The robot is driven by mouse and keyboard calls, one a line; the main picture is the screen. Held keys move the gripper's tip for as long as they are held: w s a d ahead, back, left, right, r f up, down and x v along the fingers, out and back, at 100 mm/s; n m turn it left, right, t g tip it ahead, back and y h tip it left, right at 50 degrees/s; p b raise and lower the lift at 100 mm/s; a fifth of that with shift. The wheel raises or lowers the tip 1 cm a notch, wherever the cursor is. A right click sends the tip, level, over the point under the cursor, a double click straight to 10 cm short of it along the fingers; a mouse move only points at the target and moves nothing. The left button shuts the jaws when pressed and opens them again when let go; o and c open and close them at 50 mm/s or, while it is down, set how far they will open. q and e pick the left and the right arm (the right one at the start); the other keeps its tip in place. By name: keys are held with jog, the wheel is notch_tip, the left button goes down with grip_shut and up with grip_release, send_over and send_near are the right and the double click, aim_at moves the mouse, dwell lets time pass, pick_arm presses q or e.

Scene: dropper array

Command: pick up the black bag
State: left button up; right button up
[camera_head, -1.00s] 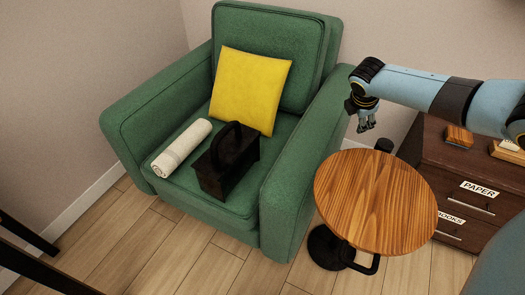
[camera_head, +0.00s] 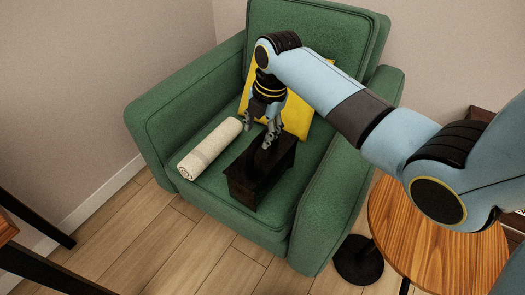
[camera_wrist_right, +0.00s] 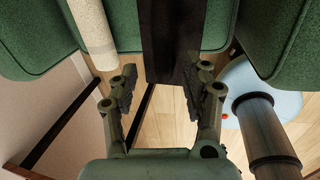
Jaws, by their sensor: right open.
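The black bag (camera_head: 258,182) stands on the seat of the green armchair, a dark box shape with its handle on top. My right gripper (camera_head: 258,136) is above the bag, fingers pointing down, open and empty. Its fingers overlap the handle area in the head view, and I cannot tell whether they touch it. In the right wrist view the bag (camera_wrist_right: 172,38) lies ahead of the gripper's two spread fingers (camera_wrist_right: 161,78), roughly in line with the gap. My left gripper is not in view.
A rolled cream towel (camera_head: 210,149) lies left of the bag. A yellow cushion (camera_head: 298,117) leans behind it, partly hidden by my arm. The armchair's arms (camera_head: 175,101) flank the seat. A round wooden side table (camera_head: 395,225) stands at the right, under my right arm.

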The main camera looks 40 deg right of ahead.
aim_at(261, 137)
jog(key=f, duration=0.1)
jog(key=f+b, duration=0.1)
jog(key=f, duration=0.2)
jog(key=shift+w+d+f, duration=0.3)
jog(key=shift+w+f, duration=0.05)
jog(key=shift+w, duration=0.05)
jog(key=shift+c, duration=0.4)
grip_shut()
